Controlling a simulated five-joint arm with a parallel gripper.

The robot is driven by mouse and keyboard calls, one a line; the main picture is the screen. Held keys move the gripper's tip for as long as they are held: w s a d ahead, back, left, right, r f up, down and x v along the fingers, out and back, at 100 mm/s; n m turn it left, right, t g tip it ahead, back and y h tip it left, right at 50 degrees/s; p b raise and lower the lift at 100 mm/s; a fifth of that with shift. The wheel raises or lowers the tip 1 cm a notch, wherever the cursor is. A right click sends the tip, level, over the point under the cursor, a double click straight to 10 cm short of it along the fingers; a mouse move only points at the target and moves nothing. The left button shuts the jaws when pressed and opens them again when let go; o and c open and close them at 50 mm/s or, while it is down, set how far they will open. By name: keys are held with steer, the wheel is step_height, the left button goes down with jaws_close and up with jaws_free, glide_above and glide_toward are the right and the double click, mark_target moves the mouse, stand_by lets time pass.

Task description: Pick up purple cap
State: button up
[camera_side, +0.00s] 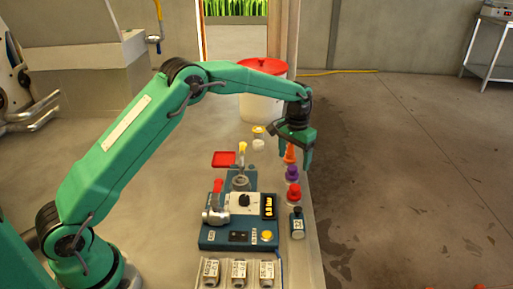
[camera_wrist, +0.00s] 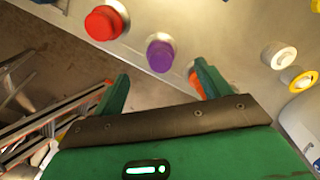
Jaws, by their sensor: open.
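The purple cap (camera_side: 292,173) stands on the bench near its right edge, between an orange cap (camera_side: 289,153) and a red cap (camera_side: 293,193). In the wrist view the purple cap (camera_wrist: 160,55) is ahead of my gripper, between the lines of the two fingers but beyond their tips. My gripper (camera_side: 296,165) is above the row of caps in the side view. In the wrist view my gripper (camera_wrist: 160,78) is open with nothing between its green fingers. The right finger partly hides the orange cap (camera_wrist: 195,84).
The red cap (camera_wrist: 106,22) is left of the purple one in the wrist view. A white cap (camera_wrist: 280,56) and a yellow one (camera_wrist: 299,78) are to the right. A blue press machine (camera_side: 225,236) and a dark bottle (camera_side: 297,224) stand nearby. The bench edge drops to the floor.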

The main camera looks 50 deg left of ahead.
mark_target(293, 167)
steer(key=shift+f, duration=3.5)
steer(key=c, duration=1.1)
steer(key=shift+r, duration=0.1)
steer(key=shift+r, duration=0.75)
step_height(293, 167, up, 2)
steer(key=shift+r, duration=0.2)
steer(key=s+d+r, duration=0.6)
steer(key=d+r, duration=0.1)
steer(key=d, duration=0.2)
steer(key=shift+s+d, duration=0.25)
steer(key=shift+d, duration=0.05)
